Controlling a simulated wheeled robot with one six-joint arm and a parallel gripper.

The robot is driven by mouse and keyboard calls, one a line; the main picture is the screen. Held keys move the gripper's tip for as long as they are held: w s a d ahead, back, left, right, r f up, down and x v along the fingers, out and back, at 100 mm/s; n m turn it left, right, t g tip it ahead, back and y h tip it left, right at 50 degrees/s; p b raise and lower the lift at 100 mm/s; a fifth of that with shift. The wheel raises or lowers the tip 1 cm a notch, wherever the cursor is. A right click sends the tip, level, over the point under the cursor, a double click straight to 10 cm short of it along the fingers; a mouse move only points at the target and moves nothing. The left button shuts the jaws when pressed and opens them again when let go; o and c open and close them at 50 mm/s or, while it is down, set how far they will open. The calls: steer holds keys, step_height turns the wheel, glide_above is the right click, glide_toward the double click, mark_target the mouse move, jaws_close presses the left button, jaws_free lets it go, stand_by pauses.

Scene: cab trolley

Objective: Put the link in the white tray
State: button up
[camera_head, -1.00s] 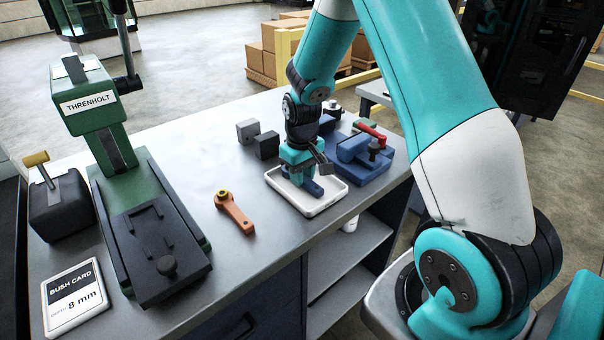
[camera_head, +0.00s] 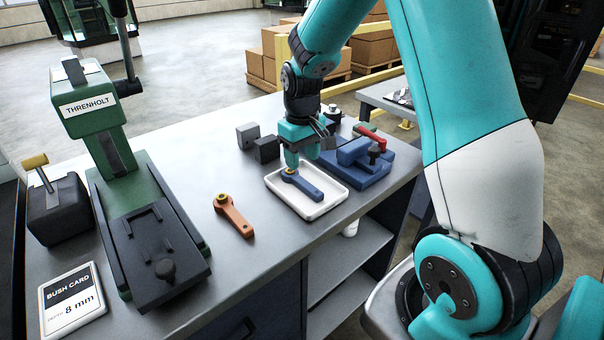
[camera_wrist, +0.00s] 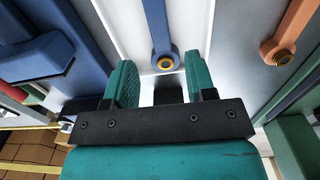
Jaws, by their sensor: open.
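A blue link (camera_head: 303,185) with a brass bush at one end lies in the white tray (camera_head: 312,214) on the bench. In the wrist view the blue link (camera_wrist: 156,25) lies just beyond my fingertips, with its bushed end nearest. My gripper (camera_head: 291,158) is open and empty, above the far left end of the tray near the bushed end. In the wrist view its two teal fingers (camera_wrist: 164,80) are apart with nothing between them. An orange link (camera_head: 233,214) with a brass bush lies on the bench left of the tray.
A green press (camera_head: 125,165) labelled THRENHOLT stands at the left, with a BUSH CARD reading depth 8 mm (camera_head: 72,303) in front. A blue fixture with a red handle (camera_head: 365,158) stands right of the tray. Dark grey blocks (camera_head: 265,149) stand behind it.

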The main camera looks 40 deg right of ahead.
mark_target(302, 181)
steer(key=s+a+r+n, duration=0.1)
steer(key=s+a+r, duration=0.2)
steer(key=a+r, duration=0.4)
steer(key=s+a+r+n+y, duration=0.2)
steer(key=s+a+r, duration=0.1)
steer(key=s+a, duration=0.4)
steer(key=s+a+r+n+y, duration=0.2)
steer(key=s+a, duration=0.6)
steer(key=s, duration=0.5)
steer(key=shift+a+r+n, duration=0.2)
steer(key=shift+r+n, duration=0.25)
steer(key=shift+n, duration=0.35)
steer(key=shift+s, duration=0.1)
